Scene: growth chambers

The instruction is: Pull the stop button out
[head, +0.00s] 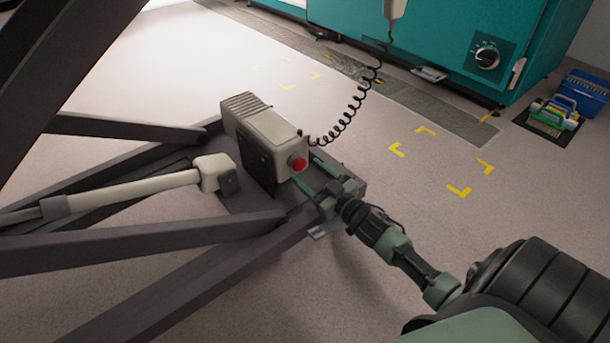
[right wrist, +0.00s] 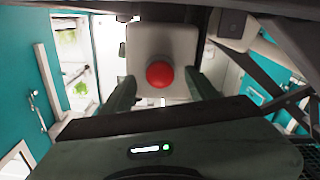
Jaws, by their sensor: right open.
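The stop button (head: 299,164) is a round red knob on the end face of a beige control box (head: 262,135), which is mounted on a dark metal frame. My right gripper (head: 305,169) is open, with its two green fingers pointing at the box's button end. In the right wrist view the red button (right wrist: 160,74) shows whole, centred between the open fingers (right wrist: 161,80), one on each side. I see no finger touching it; the exact depth of the fingertips against the button is hard to tell. My left gripper is not in view.
Dark beams of the frame (head: 150,258) and a beige cylinder (head: 130,190) lie left of the box. A black coiled cord (head: 345,115) rises from the box to a pale handset (head: 394,8). A teal cabinet (head: 440,45) stands behind.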

